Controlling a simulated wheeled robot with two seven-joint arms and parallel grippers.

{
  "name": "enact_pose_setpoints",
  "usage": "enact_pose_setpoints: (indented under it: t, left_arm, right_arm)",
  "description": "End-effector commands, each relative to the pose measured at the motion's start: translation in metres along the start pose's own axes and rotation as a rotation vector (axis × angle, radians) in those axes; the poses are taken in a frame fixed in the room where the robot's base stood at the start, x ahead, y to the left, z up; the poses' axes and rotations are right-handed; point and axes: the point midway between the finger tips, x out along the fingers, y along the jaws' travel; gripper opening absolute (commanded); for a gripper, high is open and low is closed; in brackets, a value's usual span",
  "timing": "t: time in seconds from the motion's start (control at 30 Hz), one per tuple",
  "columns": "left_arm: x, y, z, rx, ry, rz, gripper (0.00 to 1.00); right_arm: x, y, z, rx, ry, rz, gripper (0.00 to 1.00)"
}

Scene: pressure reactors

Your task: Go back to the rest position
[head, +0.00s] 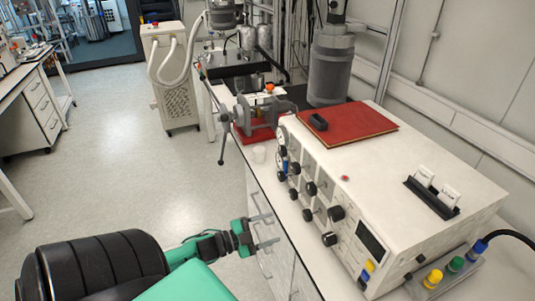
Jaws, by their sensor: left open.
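My left gripper (268,231) is at the lower middle of the head view, at the end of my green and black arm that comes in from the lower left. Its two grey fingers are apart with nothing between them. It is close in front of the white drawers under the bench, and I cannot tell whether it touches them. My right gripper does not show in this view.
A white control box (385,180) with black knobs stands on the bench, with a red folder (347,128) on top. A wheeled unit (171,80) stands behind. The grey floor (130,170) at left is clear.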

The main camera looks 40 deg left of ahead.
Motion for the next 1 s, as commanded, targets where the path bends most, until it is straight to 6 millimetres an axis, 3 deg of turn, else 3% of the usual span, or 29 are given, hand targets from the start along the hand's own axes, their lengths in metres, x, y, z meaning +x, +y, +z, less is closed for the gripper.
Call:
enact_pose_setpoints:
  t: [0.47, 0.57, 0.63, 0.77, 0.9, 1.0]
  left_arm:
    - [0.0, 0.001, 0.001, -0.001, -0.003, 0.0, 0.61]
    - [-0.003, 0.008, 0.016, -0.02, -0.043, -0.003, 0.61]
    - [-0.009, 0.022, 0.04, -0.053, -0.107, -0.007, 0.61]
    - [-0.032, 0.072, 0.106, -0.153, -0.303, -0.009, 0.61]
    - [-0.071, 0.15, 0.171, -0.28, -0.542, 0.012, 0.61]
    - [-0.102, 0.214, 0.203, -0.368, -0.702, 0.044, 0.61]
  right_arm:
    - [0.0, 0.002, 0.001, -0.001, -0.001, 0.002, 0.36]
    - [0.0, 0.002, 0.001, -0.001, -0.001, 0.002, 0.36]
    - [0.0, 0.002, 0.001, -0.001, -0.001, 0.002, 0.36]
    - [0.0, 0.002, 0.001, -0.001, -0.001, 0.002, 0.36]
    - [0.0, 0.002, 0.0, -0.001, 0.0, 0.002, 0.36]
    - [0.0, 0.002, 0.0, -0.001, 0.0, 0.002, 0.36]
